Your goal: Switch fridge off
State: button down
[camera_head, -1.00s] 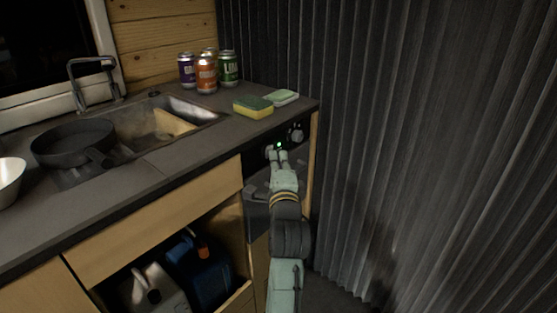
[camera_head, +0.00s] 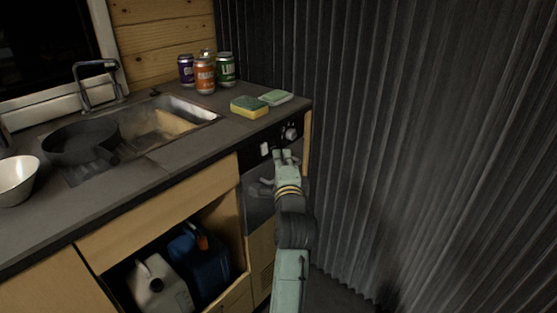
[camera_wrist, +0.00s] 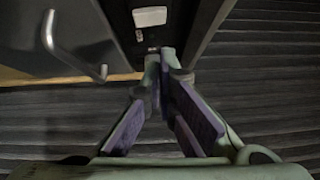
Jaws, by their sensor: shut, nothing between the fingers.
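The fridge (camera_head: 259,205) is a dark unit built in under the right end of the counter. Its black control strip (camera_head: 252,160) carries a white rectangular switch (camera_head: 264,149) and a round knob (camera_head: 291,133) to the right. No green light shows on the strip. My gripper (camera_head: 286,155) is shut and empty, in front of the strip, just right of and below the switch. In the wrist view the closed fingertips (camera_wrist: 160,56) point at the dark panel, with the white switch (camera_wrist: 150,16) beyond them. I cannot tell whether the fingertips touch the panel.
A sponge (camera_head: 249,107), a green-white block (camera_head: 275,97) and several cans (camera_head: 205,75) stand on the counter. A metal handle (camera_wrist: 72,50) shows left of my fingers in the wrist view. Corrugated dark wall (camera_head: 420,140) closes the right side. Jugs (camera_head: 197,262) sit in the open cupboard.

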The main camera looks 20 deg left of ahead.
jog(key=b+v, duration=0.2)
jog(key=v, duration=0.8)
jog(key=shift+r, duration=0.6)
jog(key=shift+r, duration=0.1)
